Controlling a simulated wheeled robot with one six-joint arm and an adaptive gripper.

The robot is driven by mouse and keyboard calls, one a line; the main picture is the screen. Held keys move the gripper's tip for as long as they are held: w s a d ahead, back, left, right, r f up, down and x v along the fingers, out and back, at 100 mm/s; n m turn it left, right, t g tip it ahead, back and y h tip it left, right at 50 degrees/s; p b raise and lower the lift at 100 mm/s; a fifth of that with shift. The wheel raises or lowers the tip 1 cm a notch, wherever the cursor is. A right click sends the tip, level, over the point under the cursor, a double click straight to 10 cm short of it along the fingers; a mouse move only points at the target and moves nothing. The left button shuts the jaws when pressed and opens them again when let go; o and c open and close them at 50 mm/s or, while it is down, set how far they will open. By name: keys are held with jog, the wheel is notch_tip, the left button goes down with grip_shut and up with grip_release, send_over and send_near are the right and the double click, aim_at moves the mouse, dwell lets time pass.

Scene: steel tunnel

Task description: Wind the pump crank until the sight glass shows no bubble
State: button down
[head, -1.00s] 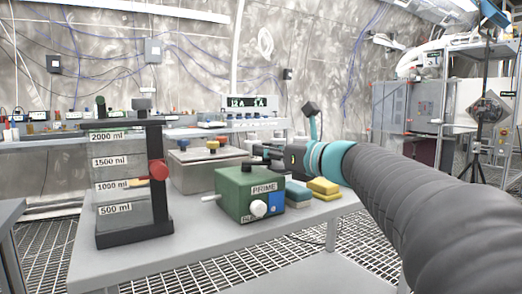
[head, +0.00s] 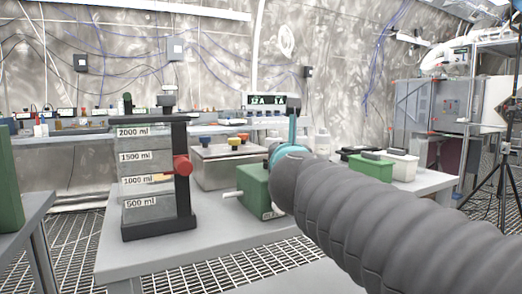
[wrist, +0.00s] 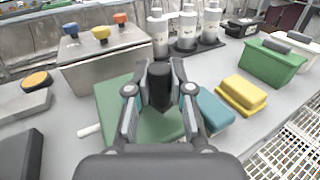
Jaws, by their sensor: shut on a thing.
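The pump is a green box (head: 253,190) on the grey table in the head view, with a white stub on its left side. My arm covers much of it, including the front face. In the wrist view, the green top (wrist: 112,105) lies below my gripper (wrist: 158,68). My gripper is shut on an upright black knob (wrist: 160,88), apparently the crank's grip, with one finger on each side. The rest of the crank is hidden beneath the gripper. I cannot make out the sight glass or a bubble in either current view.
A clear graduated tank (head: 150,185) with a red knob stands left of the pump. A steel box with coloured knobs (wrist: 105,55) is behind it. Teal (wrist: 213,110) and yellow (wrist: 241,95) blocks lie close on the right. A green bin (wrist: 270,62) stands farther right.

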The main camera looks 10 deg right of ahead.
jog(key=shift+s+a+m+g+h+b, duration=0.15)
jog(key=shift+a+m+h, duration=0.1)
jog(key=shift+m+h, duration=0.35)
jog(key=shift+s+a+m+g+h+b, duration=0.1)
jog(key=shift+a+m+g+h+b, duration=0.15)
jog(key=shift+h, duration=0.55)
jog(key=shift+r+m+h, duration=0.1)
jog(key=shift+m+h, duration=0.15)
jog(key=shift+h, duration=0.05)
jog(key=c, duration=1)
grip_release()
jog(key=v, duration=1.2)
